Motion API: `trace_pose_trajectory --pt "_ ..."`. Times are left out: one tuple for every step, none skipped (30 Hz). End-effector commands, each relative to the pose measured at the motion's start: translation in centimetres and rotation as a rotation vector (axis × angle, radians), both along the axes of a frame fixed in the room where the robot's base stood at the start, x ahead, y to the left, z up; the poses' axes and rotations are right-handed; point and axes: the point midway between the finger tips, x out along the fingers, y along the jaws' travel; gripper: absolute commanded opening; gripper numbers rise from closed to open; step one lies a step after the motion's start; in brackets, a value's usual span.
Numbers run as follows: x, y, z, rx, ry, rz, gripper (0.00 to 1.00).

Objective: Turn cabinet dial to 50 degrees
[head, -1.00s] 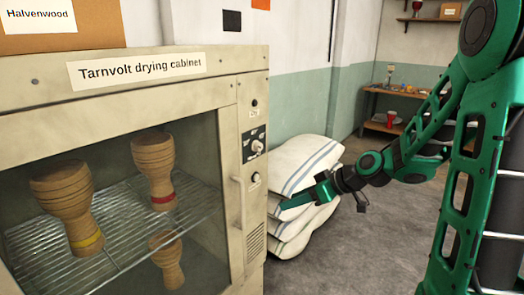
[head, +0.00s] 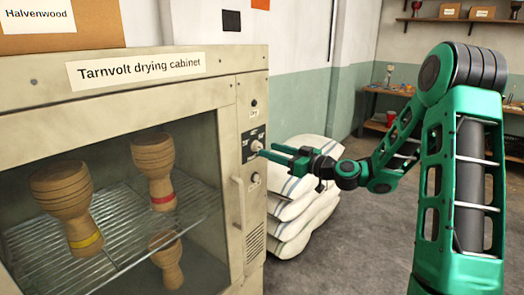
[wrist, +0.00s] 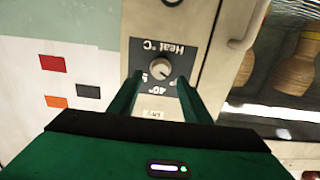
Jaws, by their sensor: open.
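The drying cabinet (head: 120,95) stands at the left in the head view. Its pale round dial (head: 256,146) sits on a dark panel on the right front strip. The wrist view shows the dial (wrist: 160,67) close up, with "Heat °C" and "40°" printed upside down; other marks are partly hidden by the fingers. I cannot read the dial's setting. My gripper (head: 266,152) is beside the dial, pointing at the panel. In the wrist view my gripper (wrist: 160,82) is open, its two fingers apart to either side of the dial, with no clear contact.
A second knob (head: 254,179) and a long vertical handle (head: 239,207) sit below the dial. Goblet drums (head: 154,170) stand behind the cabinet's glass. Stacked sacks (head: 300,205) lie right of the cabinet, below my gripper. The floor at right is clear.

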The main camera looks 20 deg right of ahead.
Motion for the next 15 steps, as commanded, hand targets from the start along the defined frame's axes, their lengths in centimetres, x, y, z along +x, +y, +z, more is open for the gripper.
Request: trace_pose_trajectory --pt "0.7 0.6 0.0 -0.001 -0.001 0.003 0.44" --pt "1.1 0.9 0.0 0.000 -0.001 0.002 0.44" --pt "1.5 1.2 0.1 0.000 -0.001 0.002 0.44" --pt "1.9 1.4 0.0 0.000 0.000 0.002 0.44" --pt "2.2 1.6 0.0 -0.001 0.001 0.001 0.44" --pt "2.5 1.9 0.0 -0.001 -0.001 0.002 0.44" --pt "2.8 2.1 0.0 0.000 0.000 0.001 0.44" --pt "3.0 2.2 0.0 -0.001 0.001 0.001 0.44" --pt "3.2 2.3 0.0 0.000 0.001 0.000 0.44" --pt "3.3 2.4 0.0 0.000 0.001 0.000 0.44" --pt "3.4 2.5 0.0 0.001 0.001 0.000 0.44" --pt "3.5 2.6 0.0 0.000 0.000 0.000 0.44" --pt "3.6 2.6 0.0 0.000 0.000 -0.001 0.44" --pt "3.6 2.6 0.0 0.000 0.000 -0.001 0.44" --pt "3.6 2.6 0.0 0.000 0.000 -0.001 0.44"
